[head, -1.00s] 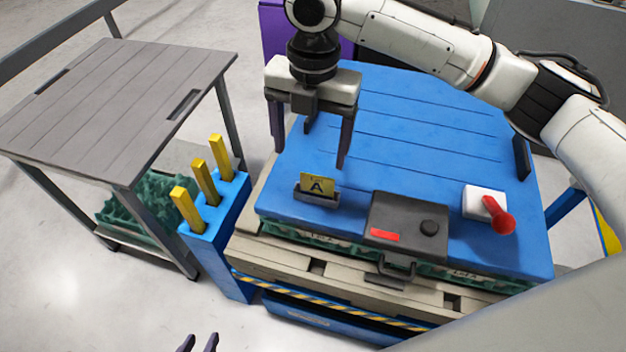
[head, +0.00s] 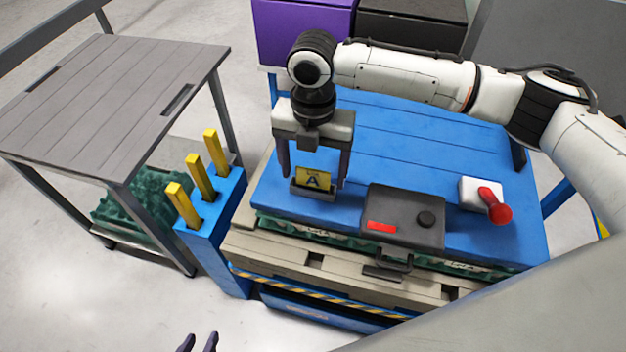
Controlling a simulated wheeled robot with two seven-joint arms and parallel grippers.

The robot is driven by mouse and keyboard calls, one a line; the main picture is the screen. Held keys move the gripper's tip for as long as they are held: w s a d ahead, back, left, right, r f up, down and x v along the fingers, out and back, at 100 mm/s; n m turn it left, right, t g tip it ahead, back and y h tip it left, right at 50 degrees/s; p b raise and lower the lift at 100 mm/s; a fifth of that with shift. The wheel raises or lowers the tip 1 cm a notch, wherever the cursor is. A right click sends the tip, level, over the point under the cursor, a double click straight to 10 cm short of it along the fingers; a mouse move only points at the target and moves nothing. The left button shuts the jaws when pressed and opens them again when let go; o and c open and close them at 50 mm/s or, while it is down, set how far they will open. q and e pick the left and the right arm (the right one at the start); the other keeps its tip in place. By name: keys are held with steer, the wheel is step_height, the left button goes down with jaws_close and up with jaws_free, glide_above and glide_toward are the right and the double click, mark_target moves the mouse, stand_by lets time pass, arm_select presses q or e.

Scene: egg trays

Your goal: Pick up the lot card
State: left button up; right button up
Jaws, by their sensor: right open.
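The lot card (head: 313,178) is yellow with a dark letter A. It stands upright in a small dark holder (head: 312,192) at the front left of the blue top. My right gripper (head: 313,176) points down over the card, its two fingers open, one on each side of it. I cannot tell whether either finger touches the card. My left gripper (head: 198,343) shows only as two dark fingertips at the bottom edge, with a gap between them, away from the card.
A dark box with a red label (head: 400,215) and a white block with a red lever (head: 482,195) sit on the blue top (head: 420,140). A blue rack with several yellow posts (head: 212,225) stands left of it. A grey table (head: 110,90) is further left.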

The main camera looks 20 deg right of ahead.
steer(key=c, duration=1.1)
steer(key=shift+r, duration=0.1)
steer(key=shift+c, duration=0.2)
